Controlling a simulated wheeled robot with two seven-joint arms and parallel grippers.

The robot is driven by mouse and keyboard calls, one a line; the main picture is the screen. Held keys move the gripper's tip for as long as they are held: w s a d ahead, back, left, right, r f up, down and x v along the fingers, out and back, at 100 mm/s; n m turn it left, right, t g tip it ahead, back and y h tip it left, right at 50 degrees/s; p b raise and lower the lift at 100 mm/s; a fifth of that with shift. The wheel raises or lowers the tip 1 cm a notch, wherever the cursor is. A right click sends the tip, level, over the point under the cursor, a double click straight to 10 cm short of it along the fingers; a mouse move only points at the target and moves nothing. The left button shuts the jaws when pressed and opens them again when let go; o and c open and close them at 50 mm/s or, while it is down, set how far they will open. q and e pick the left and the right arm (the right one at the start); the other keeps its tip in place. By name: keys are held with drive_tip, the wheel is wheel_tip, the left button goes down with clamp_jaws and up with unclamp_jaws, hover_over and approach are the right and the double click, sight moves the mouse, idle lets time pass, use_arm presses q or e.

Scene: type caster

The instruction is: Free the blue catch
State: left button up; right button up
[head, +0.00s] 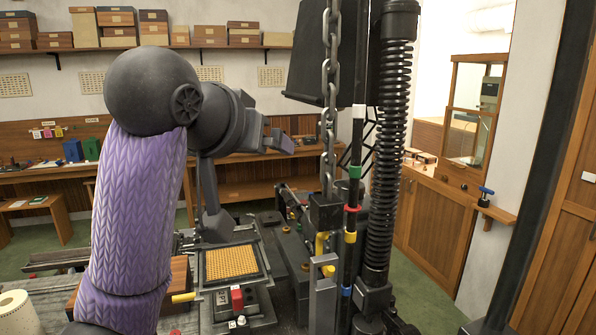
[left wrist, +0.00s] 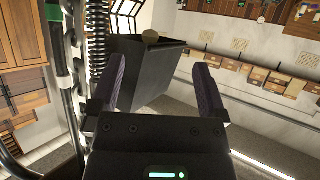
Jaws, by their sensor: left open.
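My left gripper (head: 279,139) is raised at the end of the purple-sleeved arm, left of the hanging chain (head: 330,95). In the left wrist view its two purple-padded fingers (left wrist: 158,78) stand wide apart with nothing held between them. No part is clearly recognisable as the blue catch. A blue band (head: 346,291) sits low on the black upright rod, under yellow, red, green and white bands. A blue-handled knob (head: 486,191) stands on a small wall shelf at the right. My right gripper is out of view.
A black coil spring column (head: 391,140) stands right of the chain. A dark open-topped box (left wrist: 150,70) lies beyond my left fingers. Below the arm is a tray of orange type (head: 231,262). A wooden cabinet (head: 430,225) stands behind at right.

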use_arm(q)
drive_tip(key=s+d+r+t, duration=0.1)
drive_tip(key=s+r, duration=0.3)
drive_tip(key=r, duration=0.5)
drive_tip(key=s+d+r+t, duration=0.1)
drive_tip(key=s+r+t, duration=0.1)
drive_tip(key=s+r, duration=0.45)
drive_tip(key=s+r+m+t+h, duration=0.1)
drive_tip(key=s+r+t, duration=0.1)
drive_tip(key=s+r, duration=1)
drive_tip(key=p+x, duration=0.1)
drive_tip(key=x, duration=0.2)
drive_tip(key=p+x, duration=0.1)
drive_tip(key=x, duration=0.2)
drive_tip(key=p+x, duration=0.2)
drive_tip(key=x, duration=0.2)
drive_tip(key=shift+s+d+r, duration=0.1)
drive_tip(key=shift+d+r, duration=0.1)
drive_tip(key=shift+d, duration=0.05)
drive_tip(key=shift+f, duration=0.1)
clamp_jaws()
